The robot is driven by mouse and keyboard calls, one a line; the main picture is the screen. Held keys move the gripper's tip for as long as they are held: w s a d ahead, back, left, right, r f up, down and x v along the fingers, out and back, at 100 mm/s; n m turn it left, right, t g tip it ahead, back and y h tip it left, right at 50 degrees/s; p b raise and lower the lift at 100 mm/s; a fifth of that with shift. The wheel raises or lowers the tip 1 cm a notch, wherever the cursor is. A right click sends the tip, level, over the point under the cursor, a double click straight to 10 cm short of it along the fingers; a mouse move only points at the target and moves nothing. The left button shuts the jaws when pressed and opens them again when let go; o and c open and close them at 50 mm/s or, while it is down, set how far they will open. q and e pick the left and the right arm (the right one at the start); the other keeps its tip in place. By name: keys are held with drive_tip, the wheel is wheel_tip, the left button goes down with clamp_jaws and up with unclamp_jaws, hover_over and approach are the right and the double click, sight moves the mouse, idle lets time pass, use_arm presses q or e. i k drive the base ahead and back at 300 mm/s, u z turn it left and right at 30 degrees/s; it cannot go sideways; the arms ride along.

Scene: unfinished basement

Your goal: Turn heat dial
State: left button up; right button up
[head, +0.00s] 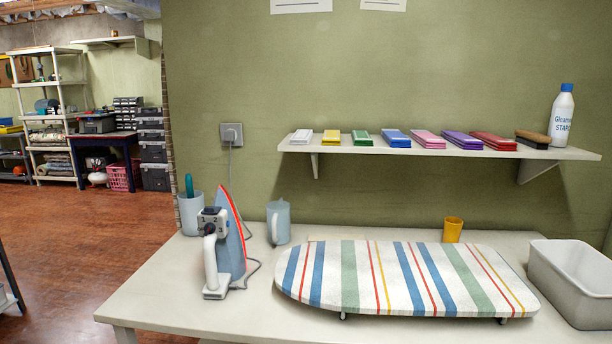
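A clothes iron (226,243) stands upright on its heel at the left part of the white table. Neither of my grippers is in view.
A striped ironing board (405,278) fills the middle of the table (165,290). A light blue jug (278,222), a yellow cup (453,229) and a white bin (572,280) stand around it. A wall shelf (440,150) holds coloured packs and a starch bottle (561,118).

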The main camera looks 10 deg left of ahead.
sight(209, 228)
drive_tip(key=z, duration=1.6)
drive_tip(key=i, duration=0.8)
drive_tip(key=u, duration=2.65)
